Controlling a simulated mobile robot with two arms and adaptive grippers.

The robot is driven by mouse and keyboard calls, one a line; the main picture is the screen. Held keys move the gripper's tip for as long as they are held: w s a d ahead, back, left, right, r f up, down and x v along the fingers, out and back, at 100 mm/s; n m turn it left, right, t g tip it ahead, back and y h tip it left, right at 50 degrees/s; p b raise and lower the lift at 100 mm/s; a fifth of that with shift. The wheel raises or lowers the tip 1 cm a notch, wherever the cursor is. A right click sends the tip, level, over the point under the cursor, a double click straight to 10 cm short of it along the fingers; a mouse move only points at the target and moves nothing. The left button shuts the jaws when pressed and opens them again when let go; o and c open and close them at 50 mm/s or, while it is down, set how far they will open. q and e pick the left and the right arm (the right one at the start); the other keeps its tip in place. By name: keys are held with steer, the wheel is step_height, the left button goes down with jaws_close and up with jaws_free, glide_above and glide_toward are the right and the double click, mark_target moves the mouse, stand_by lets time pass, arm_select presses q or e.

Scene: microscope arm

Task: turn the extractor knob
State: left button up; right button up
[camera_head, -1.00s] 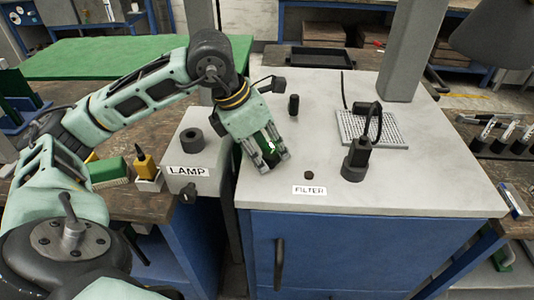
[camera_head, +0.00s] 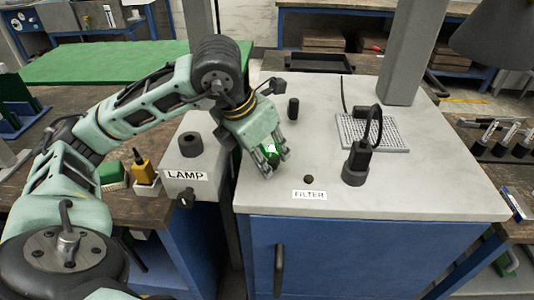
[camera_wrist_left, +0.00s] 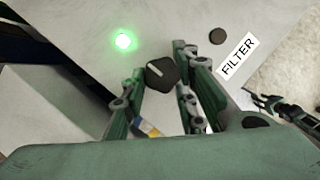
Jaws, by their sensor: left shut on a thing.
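The extractor knob (camera_wrist_left: 162,72), a round black knob with a white pointer line, shows in the left wrist view. My left gripper (camera_wrist_left: 160,68) is shut on it, with a finger on each side. In the head view the left gripper (camera_head: 272,166) points down at the bench top, left of the FILTER label, and hides the knob. A lit green light (camera_wrist_left: 123,41) is beside the knob; its glow (camera_head: 272,149) shows between the fingers in the head view. Dark jointed parts (camera_wrist_left: 285,107) at the right of the wrist view may be my right gripper; their state is unclear.
The FILTER label (camera_head: 309,195) and a small dark button (camera_head: 308,179) are right of the gripper. The LAMP box (camera_head: 187,158) stands left. A black upright holder (camera_head: 355,165), a perforated plate (camera_head: 385,137) and a grey column (camera_head: 405,55) stand farther right.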

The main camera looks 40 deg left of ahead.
arm_select(q)
steer(key=shift+w+a+r, duration=0.2)
steer(key=shift+a+r, duration=0.05)
steer(key=o, duration=1)
steer(key=shift+c, duration=0.2)
steer(key=shift+o, duration=0.2)
steer(key=shift+s+a+f, duration=0.1)
steer(key=shift+a, duration=0.05)
steer(key=shift+f, duration=0.1)
steer(key=d+v, duration=0.1)
steer(key=v, duration=1.1)
steer(key=shift+a, duration=0.35)
steer(key=shift+s, duration=0.1)
